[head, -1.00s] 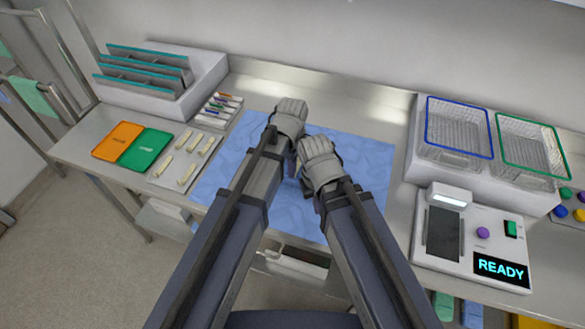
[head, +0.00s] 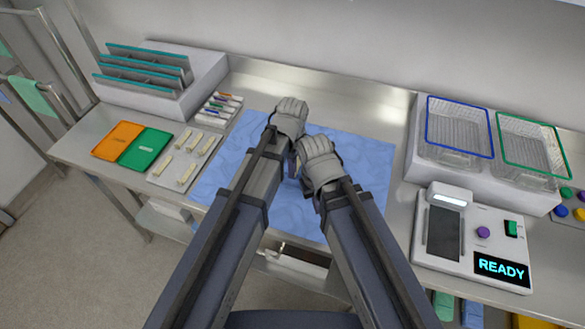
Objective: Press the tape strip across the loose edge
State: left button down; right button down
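A blue wrinkled wrap (head: 343,140) lies spread flat on the steel counter. My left gripper (head: 291,108) is over its upper middle, and my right gripper (head: 312,146) is close beside it, a little lower and to the right. Both are seen from behind, so their fingertips and anything between or under them are hidden. Several short cream strips (head: 187,173) that look like tape lie on a grey plate (head: 163,180) left of the wrap. The loose edge cannot be made out from here.
A rack (head: 150,75) and small coloured markers (head: 222,105) stand behind. Blue-rimmed (head: 459,128) and green-rimmed (head: 532,142) baskets and a device reading READY (head: 470,245) stand at the right.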

pick_arm(q)
jog(key=c, duration=1)
grip_release()
jog(key=shift+o, duration=0.2)
jog(key=shift+r, duration=0.1)
pick_arm(e)
jog(key=shift+r, duration=0.1)
pick_arm(q)
notch_tip(320, 180, up, 8)
jog(key=p, duration=0.8)
jog(key=shift+f, duration=0.2)
pick_arm(e)
notch_tip(320, 180, up, 8)
jog(key=shift+f, duration=0.2)
pick_arm(q)
jog(key=shift+a, duration=0.1)
